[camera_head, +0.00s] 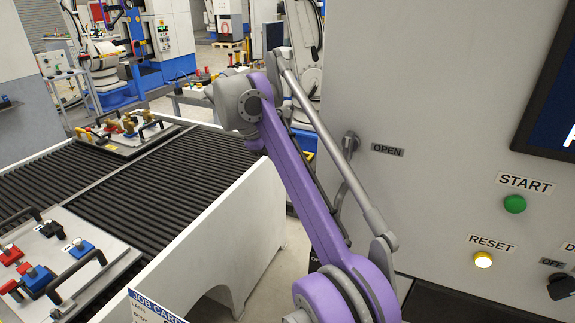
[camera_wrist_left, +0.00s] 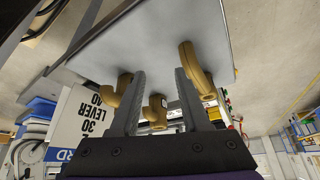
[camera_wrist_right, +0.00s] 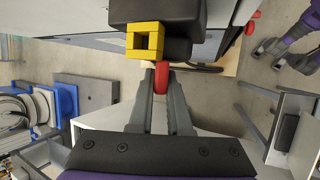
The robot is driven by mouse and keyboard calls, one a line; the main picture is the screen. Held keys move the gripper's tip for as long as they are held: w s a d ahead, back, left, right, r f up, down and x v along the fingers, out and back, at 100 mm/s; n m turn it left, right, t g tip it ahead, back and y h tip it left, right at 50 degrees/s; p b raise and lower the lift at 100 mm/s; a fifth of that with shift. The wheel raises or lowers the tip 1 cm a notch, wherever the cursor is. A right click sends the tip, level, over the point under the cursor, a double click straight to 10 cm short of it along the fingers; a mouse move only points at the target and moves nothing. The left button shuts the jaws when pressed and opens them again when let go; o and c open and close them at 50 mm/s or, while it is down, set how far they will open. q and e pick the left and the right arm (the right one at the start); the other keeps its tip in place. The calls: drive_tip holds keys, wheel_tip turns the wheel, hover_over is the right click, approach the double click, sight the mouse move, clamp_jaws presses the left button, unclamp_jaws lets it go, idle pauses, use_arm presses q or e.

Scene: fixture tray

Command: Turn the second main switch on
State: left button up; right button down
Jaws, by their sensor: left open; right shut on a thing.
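In the right wrist view my right gripper (camera_wrist_right: 161,78) is shut on a red handle (camera_wrist_right: 161,82). The handle meets a black box (camera_wrist_right: 188,12) that carries a yellow square piece (camera_wrist_right: 145,40) with a dark opening. No on or off mark shows there, so the switch's position cannot be read. In the left wrist view my left gripper (camera_wrist_left: 159,78) is open, its fingers apart below a grey plate (camera_wrist_left: 150,45) with brass-coloured curved parts (camera_wrist_left: 195,68). I cannot tell whether the fingers touch them. Neither gripper shows in the head view.
A black roller conveyor (camera_head: 150,195) at left carries fixture trays (camera_head: 100,262). My purple arm crosses the middle.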

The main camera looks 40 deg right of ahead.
use_arm(q)
drive_tip(key=shift+w+r, duration=0.1)
drive_tip(key=shift+r, duration=0.25)
use_arm(e)
drive_tip(key=shift+r, duration=0.1)
drive_tip(key=y+p, duration=0.1)
drive_tip(key=g+y+p, duration=0.1)
drive_tip(key=p, duration=0.1)
drive_tip(key=d+y+p, duration=0.1)
drive_tip(key=shift+w+r+n+g+p, duration=0.3)
drive_tip(key=shift+w+r+p, duration=0.05)
drive_tip(key=shift+f+y, duration=0.25)
drive_tip(key=shift+y, duration=0.15)
drive_tip(key=shift+s+a+f+g, duration=0.1)
drive_tip(key=shift+s+a+g, duration=0.1)
drive_tip(key=shift+g, duration=0.1)
drive_tip(key=c, duration=0.9)
unclamp_jaws()
drive_tip(key=shift+d, duration=0.1)
use_arm(q)
drive_tip(key=w+r, duration=0.3)
drive_tip(key=r, duration=0.3)
drive_tip(key=shift+w+r+t, duration=0.15)
drive_tip(key=shift+t, duration=0.25)
use_arm(e)
drive_tip(key=shift+o, duration=0.2)
